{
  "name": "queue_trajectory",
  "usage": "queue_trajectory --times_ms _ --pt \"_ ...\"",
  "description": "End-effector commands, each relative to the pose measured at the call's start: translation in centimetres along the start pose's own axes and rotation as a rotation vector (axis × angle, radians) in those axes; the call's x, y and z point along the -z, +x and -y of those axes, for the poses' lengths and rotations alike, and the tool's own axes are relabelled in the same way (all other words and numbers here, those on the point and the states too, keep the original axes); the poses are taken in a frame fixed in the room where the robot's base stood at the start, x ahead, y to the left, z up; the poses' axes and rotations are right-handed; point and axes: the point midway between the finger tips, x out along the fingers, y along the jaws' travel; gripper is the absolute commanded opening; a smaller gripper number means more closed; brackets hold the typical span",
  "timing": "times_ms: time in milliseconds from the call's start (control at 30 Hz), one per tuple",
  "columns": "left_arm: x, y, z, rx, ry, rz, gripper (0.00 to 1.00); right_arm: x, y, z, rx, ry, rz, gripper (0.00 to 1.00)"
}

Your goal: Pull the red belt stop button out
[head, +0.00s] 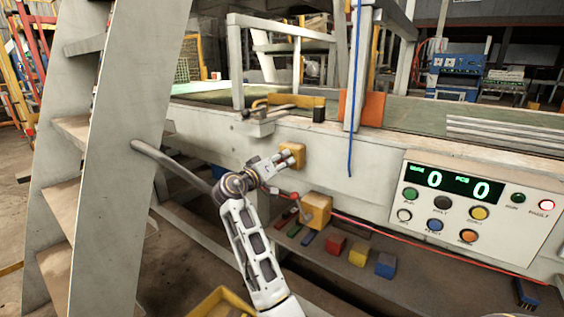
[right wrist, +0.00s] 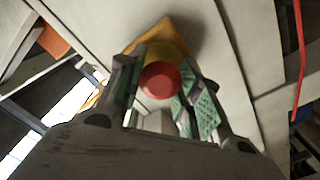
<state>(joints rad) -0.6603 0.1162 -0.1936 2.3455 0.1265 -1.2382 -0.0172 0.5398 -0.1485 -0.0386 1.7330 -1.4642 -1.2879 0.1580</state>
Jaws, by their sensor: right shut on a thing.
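The red belt stop button (right wrist: 160,81) faces the camera in the right wrist view. It sits on a yellow-orange box (right wrist: 172,35), which is on the grey side panel of the conveyor. The box also shows in the head view (head: 298,152). My right gripper (head: 284,161) is at the front of this box, and its fingers hide the button there. In the right wrist view the fingers (right wrist: 158,85) stand on both sides of the button and are shut on it. My left gripper is not in view.
A control panel (head: 478,208) with a lit display is to the right. Below the gripper is a larger orange box (head: 316,209) with a red-tipped lever. Red (head: 335,244), yellow (head: 359,253) and blue (head: 385,265) blocks lie on the lower ledge. A metal stair frame (head: 120,130) stands on the left.

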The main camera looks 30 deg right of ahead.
Motion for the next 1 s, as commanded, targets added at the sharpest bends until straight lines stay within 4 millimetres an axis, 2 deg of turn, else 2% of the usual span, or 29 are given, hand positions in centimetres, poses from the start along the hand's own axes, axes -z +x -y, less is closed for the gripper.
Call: queue_trajectory --times_ms 33,67,200,667,1000 --pt "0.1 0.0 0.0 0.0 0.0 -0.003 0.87 -0.1 -0.2 0.2 0.004 -0.001 0.003 0.0" --pt "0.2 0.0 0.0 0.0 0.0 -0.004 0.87 -0.1 -0.2 0.2 0.004 -0.002 0.003 0.38" --pt "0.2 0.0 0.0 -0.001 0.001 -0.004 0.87 -0.1 -0.2 0.2 0.003 -0.002 0.002 0.56" --pt "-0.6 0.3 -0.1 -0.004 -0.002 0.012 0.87 0.1 -0.1 -0.1 0.002 -0.001 0.001 0.58" --pt "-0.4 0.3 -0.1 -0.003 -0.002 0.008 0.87 2.5 -0.1 -1.9 0.001 0.002 0.0 0.58"
